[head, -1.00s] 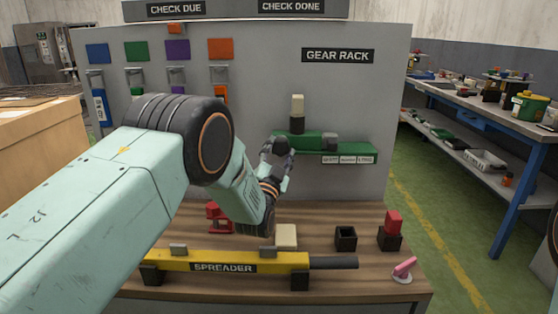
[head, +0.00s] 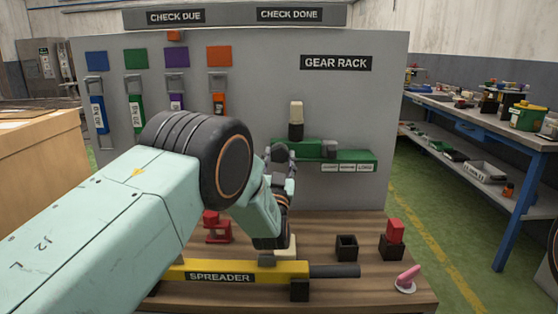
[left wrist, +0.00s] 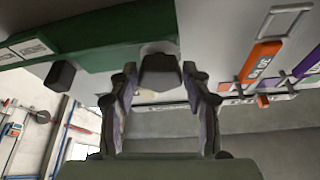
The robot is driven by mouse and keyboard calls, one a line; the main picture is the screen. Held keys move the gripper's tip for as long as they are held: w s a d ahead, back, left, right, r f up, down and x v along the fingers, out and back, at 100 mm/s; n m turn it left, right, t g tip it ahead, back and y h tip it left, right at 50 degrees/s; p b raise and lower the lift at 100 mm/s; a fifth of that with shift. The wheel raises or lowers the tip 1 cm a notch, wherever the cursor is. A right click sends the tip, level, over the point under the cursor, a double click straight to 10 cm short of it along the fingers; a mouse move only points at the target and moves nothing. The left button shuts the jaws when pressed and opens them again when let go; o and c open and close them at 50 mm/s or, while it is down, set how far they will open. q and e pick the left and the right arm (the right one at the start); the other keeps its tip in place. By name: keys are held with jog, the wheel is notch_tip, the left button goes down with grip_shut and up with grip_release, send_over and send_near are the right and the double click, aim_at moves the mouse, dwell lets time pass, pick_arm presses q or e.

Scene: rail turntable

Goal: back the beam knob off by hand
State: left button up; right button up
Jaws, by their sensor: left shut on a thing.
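A green beam (head: 355,160) sticks out from the grey panel under the GEAR RACK sign. My left gripper (head: 281,158) is at the beam's left part, with its fingers pointing up. In the left wrist view the green beam (left wrist: 100,40) crosses the top left. A dark faceted knob (left wrist: 160,74) sits between the two fingertips of my left gripper (left wrist: 160,82), which is shut on it. In the head view this knob is hidden behind the fingers. A second dark knob (left wrist: 62,75) hangs farther left on the beam. My right gripper is in neither view.
A dark post with a beige top (head: 296,115) stands above the beam. Below are the yellow SPREADER bar (head: 255,272), a red fixture (head: 216,232), an empty black holder (head: 346,247), a red block (head: 395,231) and a pink lever (head: 409,277). Coloured tags hang at left.

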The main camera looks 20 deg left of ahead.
pick_arm(q)
jog(key=shift+f, duration=0.15)
jog(key=o, duration=1.1)
jog(key=shift+v, duration=3.75)
